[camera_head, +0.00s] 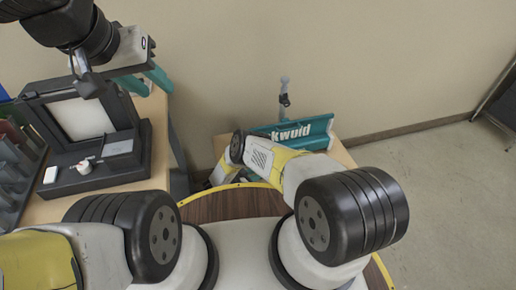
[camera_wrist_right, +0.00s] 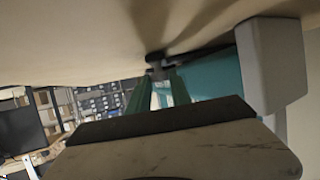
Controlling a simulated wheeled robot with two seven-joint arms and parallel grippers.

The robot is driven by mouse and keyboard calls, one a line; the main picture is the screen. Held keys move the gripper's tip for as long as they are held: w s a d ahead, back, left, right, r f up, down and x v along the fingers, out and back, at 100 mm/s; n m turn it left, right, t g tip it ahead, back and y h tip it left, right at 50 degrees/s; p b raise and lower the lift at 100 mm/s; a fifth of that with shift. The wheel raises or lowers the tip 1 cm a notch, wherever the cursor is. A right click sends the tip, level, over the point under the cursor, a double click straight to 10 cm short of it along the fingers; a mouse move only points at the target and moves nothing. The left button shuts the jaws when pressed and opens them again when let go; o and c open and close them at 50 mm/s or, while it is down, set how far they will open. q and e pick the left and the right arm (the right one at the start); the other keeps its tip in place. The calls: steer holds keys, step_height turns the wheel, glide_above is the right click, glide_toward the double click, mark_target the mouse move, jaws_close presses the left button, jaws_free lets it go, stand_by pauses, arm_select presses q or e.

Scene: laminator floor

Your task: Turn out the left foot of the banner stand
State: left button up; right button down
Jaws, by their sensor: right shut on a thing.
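The banner stand (camera_head: 312,130) is a teal case with white lettering, lying on a small table by the wall. In the right wrist view, its teal side (camera_wrist_right: 212,75) and a grey end block (camera_wrist_right: 272,65) show upside down. My right gripper (camera_wrist_right: 158,72) has teal fingers closed on a small dark piece, seemingly the stand's left foot (camera_wrist_right: 190,56), by the case's underside. In the head view my own arm hides that gripper and the foot. My left gripper (camera_head: 146,80) is empty, fingers apart, above the side bench at the upper left.
A black laminator-like machine (camera_head: 70,178) with a pale panel stands on the bench (camera_head: 158,150) at left. A grey post (camera_head: 284,90) rises behind the stand. A round brown-topped surface (camera_head: 225,206) with a yellow rim lies in front.

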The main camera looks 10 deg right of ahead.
steer(key=shift+w+a, duration=0.15)
steer(key=shift+a, duration=0.1)
stand_by(0.3)
steer(key=c, duration=1.2)
jaws_free()
steer(key=shift+v, duration=3.85)
steer(key=shift+a, duration=0.1)
steer(key=shift+c, duration=0.5)
